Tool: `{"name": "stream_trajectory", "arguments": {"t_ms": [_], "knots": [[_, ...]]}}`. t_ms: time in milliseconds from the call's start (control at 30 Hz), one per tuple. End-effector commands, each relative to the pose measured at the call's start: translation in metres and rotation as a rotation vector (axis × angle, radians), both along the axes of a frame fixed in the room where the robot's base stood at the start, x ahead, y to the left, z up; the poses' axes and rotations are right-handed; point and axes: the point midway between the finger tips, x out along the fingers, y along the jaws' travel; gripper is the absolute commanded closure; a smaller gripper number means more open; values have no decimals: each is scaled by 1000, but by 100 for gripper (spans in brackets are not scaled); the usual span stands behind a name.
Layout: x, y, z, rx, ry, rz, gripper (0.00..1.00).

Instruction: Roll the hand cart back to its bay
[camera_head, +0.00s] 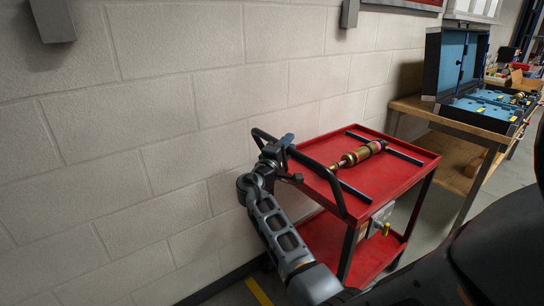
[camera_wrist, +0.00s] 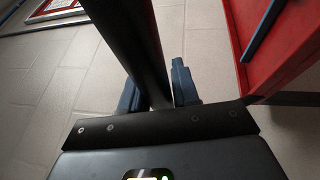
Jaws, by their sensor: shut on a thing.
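The red hand cart (camera_head: 318,207) stands close along the block wall, with a red top tray, a red lower shelf and a black push handle (camera_head: 331,190) at its near end. My gripper (camera_head: 284,143) is shut on the handle's bar. In the wrist view the dark handle bar (camera_wrist: 130,35) runs between my two fingers (camera_wrist: 158,90), and the red cart edge (camera_wrist: 245,75) shows at the right. A brass and red shock absorber (camera_head: 358,155) lies on the top tray between dark rails. The cart's wheels are hidden or out of view.
A wooden workbench (camera_head: 412,103) stands beyond the cart at the right, with an open blue-lined case (camera_head: 480,108) on it. The pale wall (camera_head: 150,120) runs along the left. A yellow floor line (camera_head: 258,292) shows at the bottom, by the wall's dark base.

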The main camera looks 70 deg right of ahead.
Motion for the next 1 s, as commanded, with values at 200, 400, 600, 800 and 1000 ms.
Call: {"name": "stream_trajectory", "arguments": {"t_ms": [200,400,600,800,1000], "knots": [[-37,-56,-5,0,-4,-11,100],[-67,-103,-6,0,-4,-11,100],[-96,-151,-6,0,-4,-11,100],[-125,-198,-7,0,-3,-10,100],[-153,-243,-6,0,-3,-8,100]]}}
